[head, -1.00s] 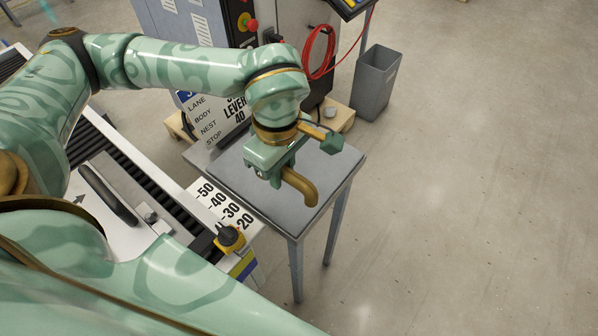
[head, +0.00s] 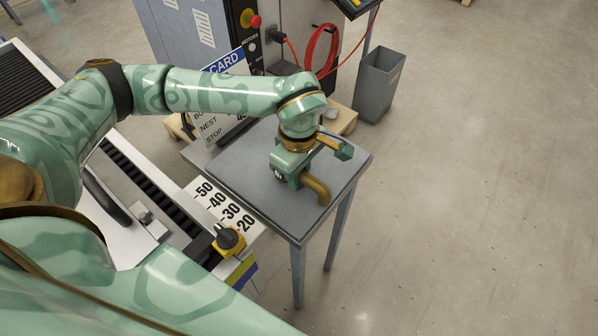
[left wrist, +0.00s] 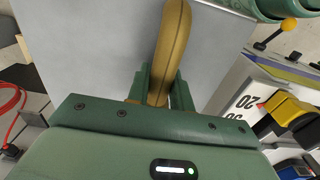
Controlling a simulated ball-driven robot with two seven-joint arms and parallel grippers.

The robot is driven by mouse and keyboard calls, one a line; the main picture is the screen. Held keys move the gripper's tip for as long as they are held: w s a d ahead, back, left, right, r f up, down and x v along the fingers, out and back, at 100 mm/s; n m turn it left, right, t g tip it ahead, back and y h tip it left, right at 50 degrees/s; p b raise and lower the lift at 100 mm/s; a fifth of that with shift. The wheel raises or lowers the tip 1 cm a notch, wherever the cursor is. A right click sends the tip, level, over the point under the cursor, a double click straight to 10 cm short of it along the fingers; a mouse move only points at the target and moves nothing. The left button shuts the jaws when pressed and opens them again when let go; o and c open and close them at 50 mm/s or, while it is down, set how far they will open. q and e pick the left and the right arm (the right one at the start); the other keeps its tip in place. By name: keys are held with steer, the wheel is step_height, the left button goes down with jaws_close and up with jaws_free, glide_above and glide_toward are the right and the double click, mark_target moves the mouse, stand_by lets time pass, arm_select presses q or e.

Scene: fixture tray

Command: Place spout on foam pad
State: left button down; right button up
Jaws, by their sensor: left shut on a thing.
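The spout (head: 318,189) is a brass-coloured bent tube. It also shows in the left wrist view (left wrist: 170,45), running up from between the fingers. My left gripper (head: 298,180) is shut on the spout and holds it low over the grey pad-topped stand (head: 235,172). In the left wrist view my left gripper (left wrist: 160,88) has one finger on each side of the spout. I cannot tell whether the spout touches the pad. My right gripper is not in view.
A scale strip (head: 222,207) and a yellow-and-black knob (head: 229,240) sit left of the stand. A machine cabinet with a red cable (head: 328,50) stands behind. A grey bin (head: 379,85) is at the back right. The floor to the right is clear.

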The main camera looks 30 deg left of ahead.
arm_select(q)
steer(key=c, duration=1.2)
jaws_free()
steer(key=shift+f, duration=0.1)
steer(key=shift+c, duration=0.2)
step_height(320, 180, up, 12)
steer(key=p, duration=0.3)
